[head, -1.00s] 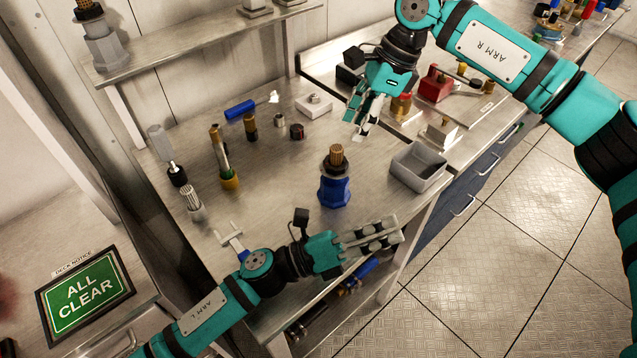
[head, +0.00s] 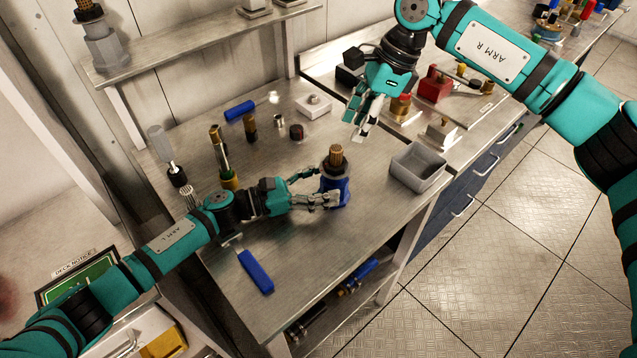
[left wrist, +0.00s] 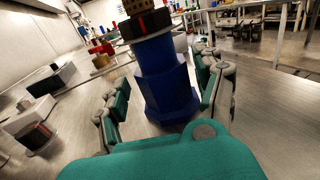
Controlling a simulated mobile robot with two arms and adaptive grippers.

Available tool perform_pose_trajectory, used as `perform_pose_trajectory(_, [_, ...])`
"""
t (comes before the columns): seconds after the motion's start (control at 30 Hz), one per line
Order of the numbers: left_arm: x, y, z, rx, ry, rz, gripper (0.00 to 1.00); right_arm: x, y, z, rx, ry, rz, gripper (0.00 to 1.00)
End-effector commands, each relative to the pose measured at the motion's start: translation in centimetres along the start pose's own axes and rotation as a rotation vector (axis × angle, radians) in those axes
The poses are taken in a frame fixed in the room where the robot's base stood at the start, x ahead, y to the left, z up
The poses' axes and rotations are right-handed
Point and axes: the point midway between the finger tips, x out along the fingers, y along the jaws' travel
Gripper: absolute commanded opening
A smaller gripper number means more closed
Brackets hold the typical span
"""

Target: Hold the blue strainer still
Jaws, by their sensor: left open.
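The blue strainer (head: 338,184) stands upright on the metal bench, with a dark collar and a brass-coloured mesh top. It also shows in the left wrist view (left wrist: 166,85), between the fingers. My left gripper (head: 322,188) is open, with one finger on each side of the blue body. Whether the fingers touch it, I cannot tell. My right gripper (head: 361,117) hangs above the bench, behind and to the right of the strainer. Its fingers look apart and nothing shows between them.
A grey open bin (head: 418,168) stands right of the strainer. A blue-handled tool (head: 255,271) lies near the front edge. A blue cylinder (head: 240,110), a dark red knob (head: 297,132) and a tall brass-and-green part (head: 221,155) stand or lie further back. The front of the bench is mostly clear.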

Motion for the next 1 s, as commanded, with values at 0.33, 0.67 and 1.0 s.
perform_pose_trajectory(0.33, [5.2,-0.1,0.1,-0.001,-0.003,-0.002,0.69,0.0,0.0,0.0,0.000,0.000,0.000,0.38])
perform_pose_trajectory(0.67, [6.7,-0.1,0.1,-0.002,-0.002,-0.001,0.69,0.0,0.0,0.0,0.000,0.000,0.000,0.38])
perform_pose_trajectory(1.0, [6.7,-0.1,0.1,-0.001,-0.002,-0.001,0.44,0.0,0.0,0.0,0.000,0.000,0.000,0.38])
